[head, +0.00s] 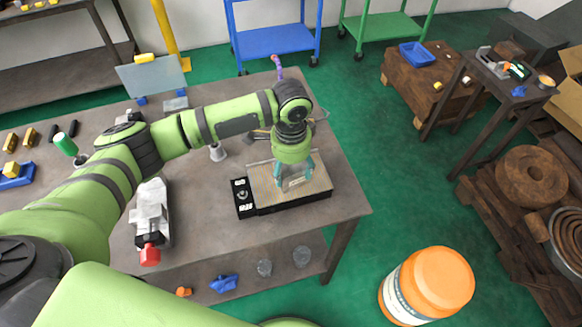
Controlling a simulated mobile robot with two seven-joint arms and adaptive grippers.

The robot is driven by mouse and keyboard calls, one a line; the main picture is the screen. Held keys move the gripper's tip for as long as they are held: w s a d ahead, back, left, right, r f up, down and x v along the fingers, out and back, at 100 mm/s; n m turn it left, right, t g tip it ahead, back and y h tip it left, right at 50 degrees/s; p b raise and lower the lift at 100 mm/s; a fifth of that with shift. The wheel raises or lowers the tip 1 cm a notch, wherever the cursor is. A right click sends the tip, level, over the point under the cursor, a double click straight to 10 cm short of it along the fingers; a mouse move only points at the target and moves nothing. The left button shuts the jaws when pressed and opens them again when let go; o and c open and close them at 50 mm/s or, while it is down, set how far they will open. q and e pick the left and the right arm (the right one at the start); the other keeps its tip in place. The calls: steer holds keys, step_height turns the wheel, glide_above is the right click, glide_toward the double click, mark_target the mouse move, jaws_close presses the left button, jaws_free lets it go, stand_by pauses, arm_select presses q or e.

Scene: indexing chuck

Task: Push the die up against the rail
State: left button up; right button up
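A flat work plate (318,193) with a tan top and dark sides sits near the right end of the grey table. My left gripper (294,180) reaches down over the middle of this plate from above. Its teal fingers show below the green wrist. A small pale block, which may be the die (298,182), shows at the fingertips. I cannot tell whether the fingers hold it or only stand against it. A thin pale strip, possibly the rail (261,163), runs along the plate's far edge, partly hidden by the gripper. My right gripper is not in view.
A black control box (243,197) adjoins the plate's left side. A grey vise (151,215) with a red end stands to the left on the table (205,245). A small pale funnel-like part (217,152) stands behind. The table's right edge is close to the plate.

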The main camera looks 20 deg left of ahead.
arm_select(q)
steer(key=shift+s+f+m+p, duration=0.15)
steer(key=shift+m+p, duration=0.4)
steer(key=shift+m, duration=0.55)
steer(key=shift+c, duration=0.2)
steer(key=shift+w+a, duration=0.55)
steer(key=shift+w, duration=0.2)
steer(key=shift+w+a, duration=0.5)
steer(key=shift+w, duration=0.25)
steer(key=shift+w+a, duration=0.2)
steer(key=shift+w, duration=0.2)
steer(key=o, duration=1.8)
steer(key=shift+c, duration=0.2)
steer(key=shift+w, duration=0.15)
